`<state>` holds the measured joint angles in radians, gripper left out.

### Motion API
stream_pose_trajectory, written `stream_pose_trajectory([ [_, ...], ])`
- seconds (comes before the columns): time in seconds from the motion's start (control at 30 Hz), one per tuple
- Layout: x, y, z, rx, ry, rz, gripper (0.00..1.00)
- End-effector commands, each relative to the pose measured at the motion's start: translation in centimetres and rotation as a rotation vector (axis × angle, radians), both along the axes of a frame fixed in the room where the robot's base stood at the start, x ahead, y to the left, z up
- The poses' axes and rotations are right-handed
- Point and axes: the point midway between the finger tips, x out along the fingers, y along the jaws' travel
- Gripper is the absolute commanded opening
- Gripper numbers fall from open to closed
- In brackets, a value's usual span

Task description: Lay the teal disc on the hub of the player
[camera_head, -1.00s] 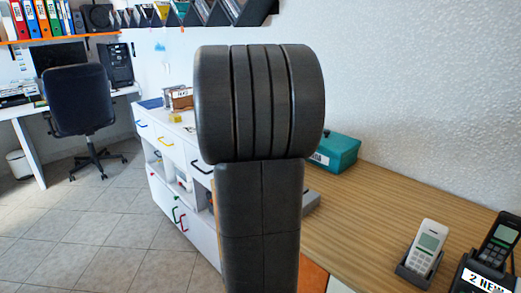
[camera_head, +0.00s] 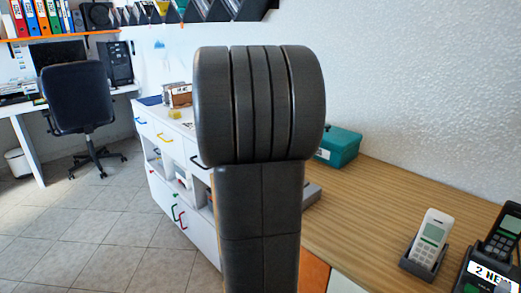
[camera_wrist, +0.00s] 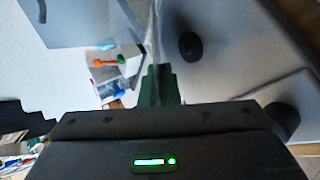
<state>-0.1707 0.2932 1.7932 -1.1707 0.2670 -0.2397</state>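My gripper (camera_wrist: 158,86) shows in the wrist view as two dark green fingers close together. They appear shut on a thin, pale, translucent disc (camera_wrist: 155,38) seen edge-on, which stands up between them; its teal colour is hard to make out. In the head view my own dark arm fills the middle and hides the gripper. A flat grey device (camera_head: 311,194) on the wooden desk (camera_head: 375,205) is mostly hidden behind my arm; I cannot tell whether it is the player. No hub can be made out.
A teal box (camera_head: 338,147) stands at the desk's back by the wall. Cordless phones (camera_head: 428,238) stand at the right. A white cabinet (camera_head: 160,150) with coloured handles stands left of my arm. An office chair (camera_head: 82,98) is farther left. Tiled floor lies open at lower left.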

Motion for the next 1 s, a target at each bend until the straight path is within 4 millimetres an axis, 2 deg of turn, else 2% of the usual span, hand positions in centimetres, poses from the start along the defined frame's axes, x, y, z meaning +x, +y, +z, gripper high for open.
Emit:
stream_pose_trajectory([
  [0.73, 0.01, 0.00, 0.01, -0.001, 0.000, 0.001, 0.00],
  [0.9, 0.00, 0.00, 0.01, -0.001, 0.000, 0.001, 0.27],
  [1.0, 0.01, 0.00, 0.01, 0.000, 0.000, 0.000, 0.27],
])
